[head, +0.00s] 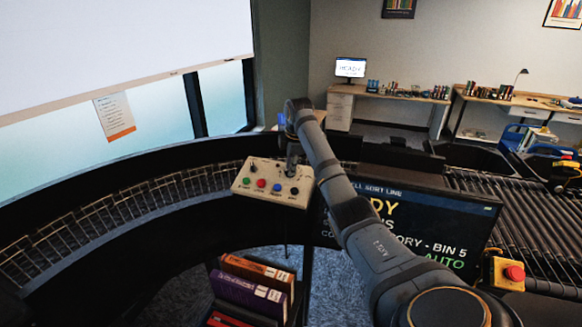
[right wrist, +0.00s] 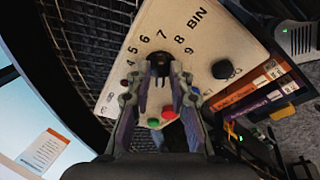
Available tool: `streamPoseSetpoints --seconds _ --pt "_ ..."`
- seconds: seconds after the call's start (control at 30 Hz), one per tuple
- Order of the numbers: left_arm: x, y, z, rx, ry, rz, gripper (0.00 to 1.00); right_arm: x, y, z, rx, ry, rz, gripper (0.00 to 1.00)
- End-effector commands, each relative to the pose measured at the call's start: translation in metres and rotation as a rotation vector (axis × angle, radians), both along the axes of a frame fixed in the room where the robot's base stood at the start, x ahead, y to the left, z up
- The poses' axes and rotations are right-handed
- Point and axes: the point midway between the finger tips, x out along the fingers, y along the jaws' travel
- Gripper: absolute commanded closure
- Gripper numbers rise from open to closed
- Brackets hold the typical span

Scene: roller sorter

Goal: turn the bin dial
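A beige control panel (head: 262,184) stands at the middle of the head view, with green, red, blue and black controls along its front. It also shows in the right wrist view (right wrist: 205,35), printed with "BIN" and numbers including 4 to 9 around a black bin dial (right wrist: 160,59). My right gripper (head: 292,165) reaches down over the panel. In the right wrist view its fingers (right wrist: 161,72) stand apart, with the tips at either side of the dial. I cannot tell whether they touch it. The dial's pointer is not clear. My left gripper is not in view.
A dark monitor (head: 462,238) reading "BIN 5" and "AUTO" stands right of the panel, behind my right arm. Books (head: 250,288) stand below the panel. A curved conveyor (head: 110,212) runs left, rollers (head: 530,190) right. A red stop button (head: 514,272) sits at lower right.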

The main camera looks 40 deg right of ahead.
Motion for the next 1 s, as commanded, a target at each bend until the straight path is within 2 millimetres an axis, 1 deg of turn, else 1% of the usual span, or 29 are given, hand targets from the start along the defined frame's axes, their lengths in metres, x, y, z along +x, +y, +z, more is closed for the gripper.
streamPoseSetpoints --seconds 0.03,0.07,0.37,0.47,0.6,0.7,0.83,1.0 --pt "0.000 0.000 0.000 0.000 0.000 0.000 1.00 0.000 0.000 0.000 0.000 0.000 0.000 0.69" --pt "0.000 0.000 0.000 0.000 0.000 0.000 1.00 0.000 0.000 0.000 0.000 0.000 0.000 0.66" --pt "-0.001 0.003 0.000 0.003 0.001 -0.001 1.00 0.000 0.000 0.002 0.000 0.000 -0.001 0.66" --pt "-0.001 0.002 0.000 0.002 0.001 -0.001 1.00 -0.003 0.002 0.014 0.000 -0.003 -0.001 0.66" --pt "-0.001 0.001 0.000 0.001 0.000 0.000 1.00 -0.011 0.005 0.041 -0.001 -0.004 -0.001 0.66" --pt "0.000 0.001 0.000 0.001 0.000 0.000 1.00 -0.016 0.007 0.057 0.000 -0.003 -0.001 0.66" --pt "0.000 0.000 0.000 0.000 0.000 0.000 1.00 -0.019 0.009 0.069 0.001 -0.001 -0.001 0.66" --pt "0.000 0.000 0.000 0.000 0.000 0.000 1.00 -0.020 0.009 0.072 0.001 0.001 -0.001 0.66"
